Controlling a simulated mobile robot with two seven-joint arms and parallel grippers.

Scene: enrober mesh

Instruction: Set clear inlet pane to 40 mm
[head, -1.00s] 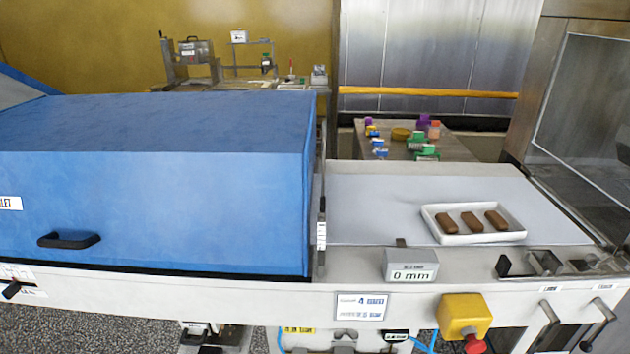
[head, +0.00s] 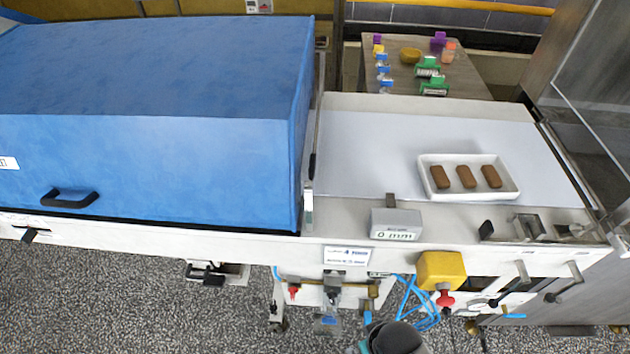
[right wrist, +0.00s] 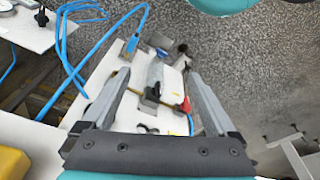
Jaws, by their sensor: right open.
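The clear inlet pane is hard to make out. A thin upright grey strip (head: 314,120) stands edge-on at the right end of the blue hood (head: 150,165), with a small white scale label (head: 308,200) near its foot. Whether this strip is the pane or its guide I cannot tell. A grey readout box (head: 396,218) on the front rail shows 0 mm. My right gripper (right wrist: 158,76) is open and empty, above a white panel with metal fittings and a red part (right wrist: 185,104). Only a dark and teal part of my arm shows at the bottom of the head view. My left gripper is out of view.
A white tray (head: 468,200) with 3 brown bars sits on the pale belt (head: 365,150). A yellow box (head: 440,270) with a red button hangs on the front rail. Blue hoses (head: 415,305) and valves hang below it. Open speckled floor (head: 110,300) lies in front.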

